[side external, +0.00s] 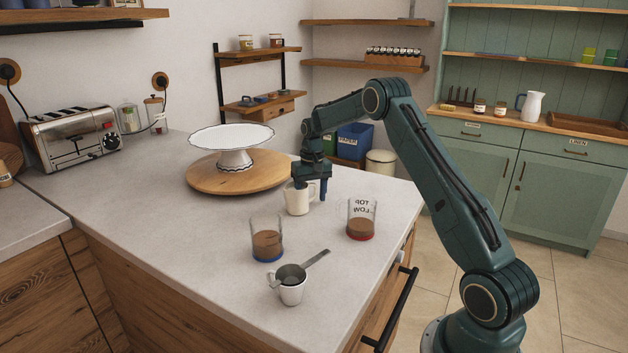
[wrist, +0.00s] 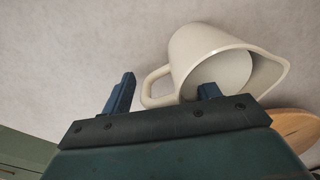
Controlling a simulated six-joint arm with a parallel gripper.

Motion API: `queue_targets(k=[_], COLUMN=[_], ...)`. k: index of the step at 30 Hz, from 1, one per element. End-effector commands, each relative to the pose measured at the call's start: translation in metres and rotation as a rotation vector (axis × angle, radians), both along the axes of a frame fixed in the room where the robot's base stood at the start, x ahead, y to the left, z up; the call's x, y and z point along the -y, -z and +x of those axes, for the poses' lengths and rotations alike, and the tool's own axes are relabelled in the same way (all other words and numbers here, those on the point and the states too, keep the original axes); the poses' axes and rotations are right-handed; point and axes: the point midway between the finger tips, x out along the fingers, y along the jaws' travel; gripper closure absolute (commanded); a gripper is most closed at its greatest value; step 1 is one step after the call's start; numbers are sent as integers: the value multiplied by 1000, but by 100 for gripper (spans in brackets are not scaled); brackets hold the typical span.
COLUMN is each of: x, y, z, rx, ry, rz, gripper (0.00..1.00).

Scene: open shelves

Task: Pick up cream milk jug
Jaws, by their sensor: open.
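The cream milk jug (side external: 297,203) stands upright on the grey worktop, in front of the wooden round board. My gripper (side external: 313,190) points down at it from above, open. One finger hangs on the handle side, to the right of the jug; the other is at the jug's mouth and partly hidden. In the wrist view the jug (wrist: 195,50) shows its open mouth and its loop handle. The handle lies between the two fingers of my gripper (wrist: 166,88). The right finger overlaps the mouth; I cannot tell how deep it reaches or whether it touches.
A glass with a blue base (side external: 267,240) and one with a red base (side external: 361,220) stand nearby. A white cake stand (side external: 234,160) sits on the board (side external: 205,182) behind.

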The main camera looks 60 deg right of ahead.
Motion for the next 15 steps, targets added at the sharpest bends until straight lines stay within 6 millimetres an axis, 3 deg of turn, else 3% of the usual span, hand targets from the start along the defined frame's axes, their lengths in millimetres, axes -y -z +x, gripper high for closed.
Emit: queue_targets(k=[3,12,15], x=[0,0,0], y=[0,0,-1], z=[0,0,0], rx=[0,1,2], ry=[0,0,0], rz=[0,-1,-2], gripper=[41,100,100])
